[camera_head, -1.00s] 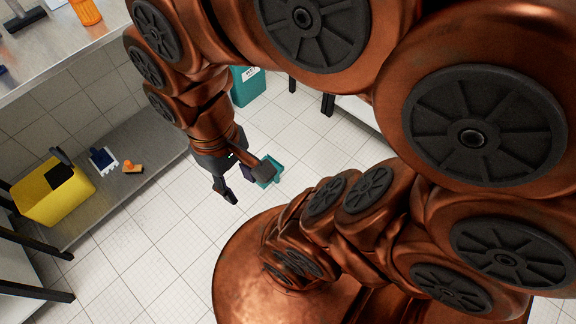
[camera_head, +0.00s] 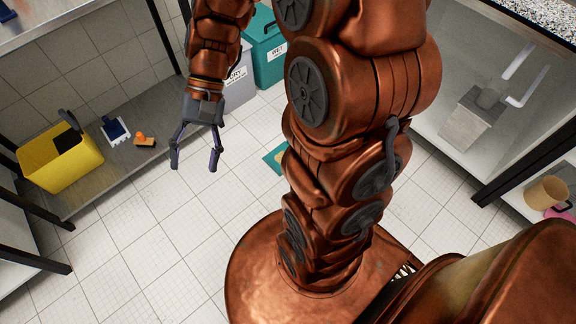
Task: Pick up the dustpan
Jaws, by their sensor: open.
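A teal, flat, tray-like piece (camera_head: 274,159) that looks like the dustpan lies on the floor right of my gripper. Most of it is hidden behind my arm, and its handle is not visible. My gripper (camera_head: 194,167) hangs fingers down left of it in the picture, open, with nothing between its two dark fingers. The gripper is apart from the teal piece.
A lower shelf at left holds a yellow bucket (camera_head: 62,166), a blue-and-white tool (camera_head: 114,130) and a small orange-topped brush (camera_head: 145,141). Grey (camera_head: 238,88) and teal (camera_head: 268,62) bins stand behind my gripper. The tiled floor (camera_head: 150,235) is clear in front.

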